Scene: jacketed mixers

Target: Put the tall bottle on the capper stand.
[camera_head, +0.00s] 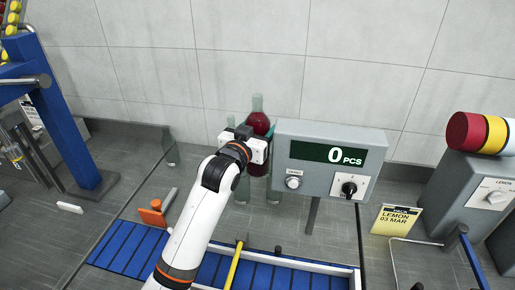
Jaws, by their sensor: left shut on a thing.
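The tall bottle (258,122), with dark red contents and a pale clear neck, stands upright near the picture's middle. My left gripper (246,146) is shut on it, and the gripper hides part of the bottle's body. The bottle's base is hard to make out, so I cannot tell whether it rests on anything. Paler clear bottles (243,189) show close beside and behind it. My right gripper is not in view. I cannot pick out the capper stand for sure.
A grey counter box (330,135) reading 0 PCS stands just right of the bottle. A blue slatted conveyor (125,245) runs along the front, with an orange part (152,215) at its back edge. A yellow card (397,220) reads LEMON. A blue frame (65,125) stands left.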

